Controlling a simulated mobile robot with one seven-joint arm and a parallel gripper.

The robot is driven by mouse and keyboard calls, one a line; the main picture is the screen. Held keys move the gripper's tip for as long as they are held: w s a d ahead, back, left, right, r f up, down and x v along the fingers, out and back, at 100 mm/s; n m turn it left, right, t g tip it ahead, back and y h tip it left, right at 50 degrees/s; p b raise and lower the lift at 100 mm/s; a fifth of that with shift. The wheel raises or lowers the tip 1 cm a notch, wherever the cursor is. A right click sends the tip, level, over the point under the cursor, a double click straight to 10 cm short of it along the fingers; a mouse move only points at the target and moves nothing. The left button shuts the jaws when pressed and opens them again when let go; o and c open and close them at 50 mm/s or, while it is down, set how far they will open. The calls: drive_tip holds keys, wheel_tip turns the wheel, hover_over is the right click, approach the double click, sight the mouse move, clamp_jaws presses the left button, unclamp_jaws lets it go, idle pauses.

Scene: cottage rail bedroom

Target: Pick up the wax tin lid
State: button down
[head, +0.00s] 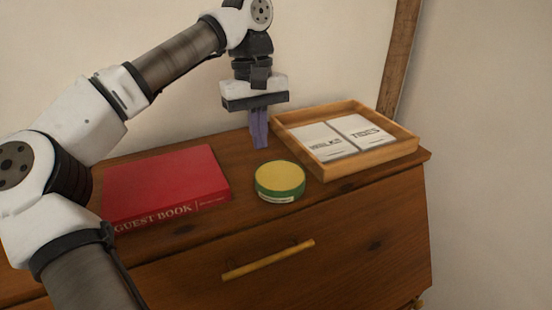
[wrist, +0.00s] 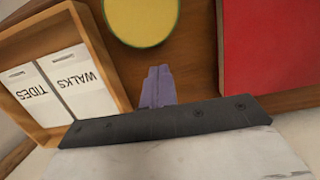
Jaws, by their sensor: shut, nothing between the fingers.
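The wax tin (head: 280,182) is a round green tin with a yellow top, standing on the dresser between the red book and the wooden tray. Its yellow lid (head: 280,175) is on top and also shows at the top edge of the wrist view (wrist: 142,18), partly cut off. My gripper (head: 260,144) points down behind the tin, toward the wall. Its purple fingers are together and empty, and apart from the tin. The fingers also show in the wrist view (wrist: 158,88), with bare wood between them and the tin.
A red guest book (head: 165,185) lies left of the tin. A wooden tray (head: 358,164) with cards marked WALKS (head: 322,142) and TIDES (head: 362,133) lies to the right. The dresser (head: 350,230) has a drawer with a brass-coloured handle (head: 268,260). A wall stands behind.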

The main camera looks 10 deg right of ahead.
sight(278, 178)
drive_tip(key=s, duration=0.2)
drive_tip(key=s+d, duration=0.1)
drive_tip(key=s, duration=0.2)
drive_tip(key=s+p, duration=0.1)
drive_tip(key=s, duration=0.2)
drive_tip(key=shift+d, duration=0.15)
drive_tip(key=shift+f+p, duration=0.25)
drive_tip(key=shift+p, duration=0.3)
drive_tip(key=shift+f+b, duration=0.4)
drive_tip(key=shift+f, duration=0.15)
drive_tip(key=shift+f, duration=0.1)
drive_tip(key=w, duration=0.2)
drive_tip(key=w+p, duration=0.1)
drive_tip(key=w, duration=0.1)
drive_tip(key=w+a+p, duration=0.1)
drive_tip(key=w, duration=0.1)
drive_tip(key=shift+w, duration=0.1)
drive_tip(key=shift+w+a, duration=0.1)
drive_tip(key=shift+w, duration=0.1)
